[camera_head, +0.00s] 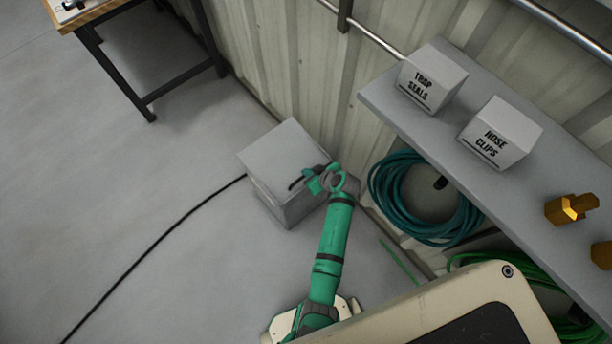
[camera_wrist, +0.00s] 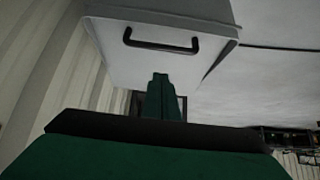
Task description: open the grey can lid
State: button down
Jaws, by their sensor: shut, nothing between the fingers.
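The grey can (camera_head: 278,202) is a box standing on the floor against the corrugated wall. Its grey lid (camera_head: 287,148) lies flat on top and looks closed. A black bar handle sits on the lid's edge side facing my arm, and it shows clearly in the wrist view (camera_wrist: 160,45). My gripper (camera_head: 318,183) is at the can's near right side, close to the handle; in the head view it covers part of the can. In the wrist view my fingers (camera_wrist: 161,82) are together and empty, just below the handle in the picture. I cannot tell whether they touch the can.
A grey shelf (camera_head: 384,99) at right holds boxes marked trap seals (camera_head: 432,80) and hose clips (camera_head: 500,133) and brass fittings (camera_head: 571,209). A coiled teal hose (camera_head: 386,205) hangs below. A black cable (camera_head: 153,243) crosses the otherwise clear floor at left. A workbench (camera_head: 150,55) stands behind.

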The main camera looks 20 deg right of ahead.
jog(key=f, duration=0.2)
jog(key=w+f, duration=0.1)
jog(key=shift+a+f, duration=0.2)
jog(key=shift+f, duration=1.05)
